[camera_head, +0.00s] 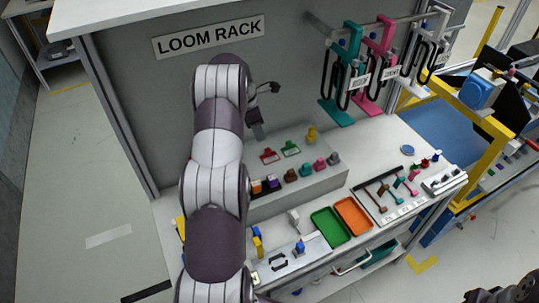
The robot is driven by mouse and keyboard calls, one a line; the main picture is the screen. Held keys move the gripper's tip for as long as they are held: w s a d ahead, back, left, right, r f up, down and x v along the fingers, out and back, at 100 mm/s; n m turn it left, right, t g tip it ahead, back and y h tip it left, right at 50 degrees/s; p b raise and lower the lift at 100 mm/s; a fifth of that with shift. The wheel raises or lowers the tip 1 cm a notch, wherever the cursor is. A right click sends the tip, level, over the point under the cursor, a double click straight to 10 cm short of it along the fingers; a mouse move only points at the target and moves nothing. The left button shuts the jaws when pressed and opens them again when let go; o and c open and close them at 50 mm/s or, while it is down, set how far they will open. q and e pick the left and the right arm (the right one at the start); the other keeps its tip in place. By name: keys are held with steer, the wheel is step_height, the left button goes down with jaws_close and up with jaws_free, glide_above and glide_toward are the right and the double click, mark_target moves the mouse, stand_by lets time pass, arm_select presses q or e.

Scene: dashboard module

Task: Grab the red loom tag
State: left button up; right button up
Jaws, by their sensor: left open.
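The red loom tag (269,155) is a small red-framed tag on the top of the grey stepped block, left of a similar green tag (290,148). My left arm comes up from the bottom of the view and bends over the bench. My left gripper (258,134) is open and points down, just above and left of the red tag. It looks empty and apart from the tag, though its fingertips are small and hard to make out. A dark part at the lower right corner may belong to my right arm; its jaws cannot be made out.
The grey block (318,181) carries several coloured connectors along its front step and a yellow piece (311,135) behind. Green (331,227) and orange (353,216) trays lie in front. A LOOM RACK panel stands behind, with hooks and hanging looms (345,75) at right.

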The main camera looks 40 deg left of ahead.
arm_select(q)
steer(key=n, duration=0.2)
steer(key=p, duration=0.2)
glide_above(267, 149)
steer(key=s, duration=0.1)
step_height(267, 149, down, 6)
steer(key=shift+s+a, duration=0.1)
steer(key=shift+a, duration=0.05)
steer(key=shift+f+p, duration=0.4)
steer(key=shift+p, duration=0.15)
steer(key=p+x, duration=0.1)
steer(key=x, duration=0.3)
steer(key=shift+p, duration=0.4)
steer(key=shift+a+f, duration=0.1)
steer(key=shift+f, duration=0.25)
jaws_close()
